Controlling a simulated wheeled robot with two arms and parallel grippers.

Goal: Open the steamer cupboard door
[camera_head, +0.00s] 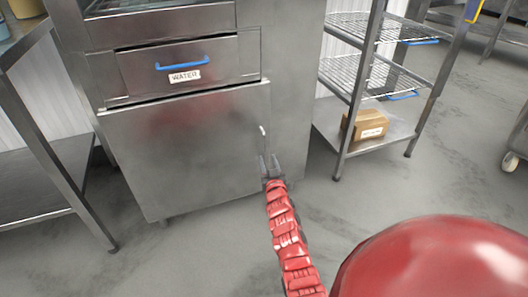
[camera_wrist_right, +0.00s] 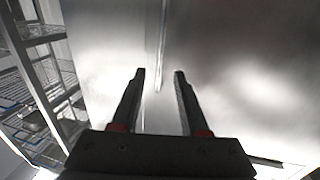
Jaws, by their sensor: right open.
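The steamer cupboard door (camera_head: 190,150) is a plain steel panel below the WATER drawer and looks shut. Its slim upright handle (camera_head: 263,131) is near the door's right edge. My right gripper (camera_head: 269,160) is open in front of the door, just below the handle in the head view. In the right wrist view the handle (camera_wrist_right: 162,45) runs down from the top, and its lower end lines up with the gap between the two fingers (camera_wrist_right: 159,73). Nothing is gripped. I cannot tell how far the fingers are from the handle. My left gripper is not in view.
The WATER drawer (camera_head: 190,68) with a blue handle (camera_head: 182,62) is above the door. A wire rack (camera_head: 365,75) stands to the right, with a cardboard box (camera_head: 365,124) on its bottom shelf. A steel table (camera_head: 35,180) is at the left. The floor in front is clear.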

